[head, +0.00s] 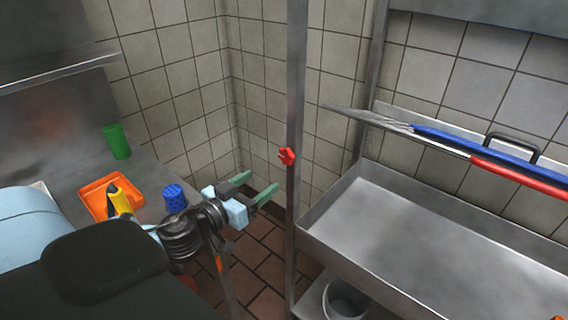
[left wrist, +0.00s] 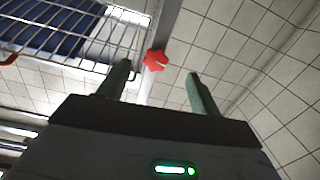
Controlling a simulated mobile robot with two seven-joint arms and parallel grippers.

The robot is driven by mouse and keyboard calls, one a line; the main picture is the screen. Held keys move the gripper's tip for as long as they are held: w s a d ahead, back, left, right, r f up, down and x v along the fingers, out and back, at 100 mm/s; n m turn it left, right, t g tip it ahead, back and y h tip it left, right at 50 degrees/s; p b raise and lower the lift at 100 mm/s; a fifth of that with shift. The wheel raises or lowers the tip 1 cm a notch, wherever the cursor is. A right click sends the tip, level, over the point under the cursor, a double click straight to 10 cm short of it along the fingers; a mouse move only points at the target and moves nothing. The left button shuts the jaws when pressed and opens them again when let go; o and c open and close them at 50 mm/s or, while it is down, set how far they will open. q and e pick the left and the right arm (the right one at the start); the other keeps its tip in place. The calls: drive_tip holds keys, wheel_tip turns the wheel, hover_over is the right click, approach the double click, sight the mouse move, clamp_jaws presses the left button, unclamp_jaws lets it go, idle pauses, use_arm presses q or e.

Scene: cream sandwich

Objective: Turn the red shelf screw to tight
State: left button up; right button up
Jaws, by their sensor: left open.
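The red shelf screw (head: 287,157) is a small star-shaped knob on the upright metal post (head: 296,90) in the middle of the head view. In the left wrist view the red shelf screw (left wrist: 155,60) shows ahead, between the two fingers in the picture. My left gripper (head: 257,187) is open and empty, its green fingers pointing toward the post, a little left of and below the screw and apart from it. The left gripper (left wrist: 160,85) also shows in the left wrist view with its fingers spread. My right gripper is not in view.
A metal tray shelf (head: 420,235) extends right of the post. Above it a wire shelf (head: 365,117) holds a blue item (head: 470,143) with a black handle. On the left counter are a green cup (head: 117,141), an orange tray (head: 92,194) and a blue cup (head: 175,198).

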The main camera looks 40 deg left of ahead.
sight(284, 157)
use_arm(q)
drive_tip(key=shift+w+d+r, duration=0.1)
drive_tip(key=shift+w+r, duration=0.25)
drive_tip(key=shift+w, duration=0.5)
drive_tip(key=shift+w+d+r, duration=0.1)
drive_tip(key=shift+w+r, duration=0.2)
drive_tip(key=shift+w, duration=0.55)
drive_tip(key=shift+w+r, duration=0.35)
drive_tip(key=shift+w, duration=0.5)
drive_tip(key=shift+w+d+f+p, duration=0.15)
drive_tip(key=shift+w+p, duration=0.25)
drive_tip(key=shift+w, duration=1.15)
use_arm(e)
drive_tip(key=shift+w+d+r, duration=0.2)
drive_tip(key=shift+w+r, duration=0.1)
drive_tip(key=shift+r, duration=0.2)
use_arm(q)
drive_tip(key=c, duration=1)
drive_tip(key=shift+o, duration=0.2)
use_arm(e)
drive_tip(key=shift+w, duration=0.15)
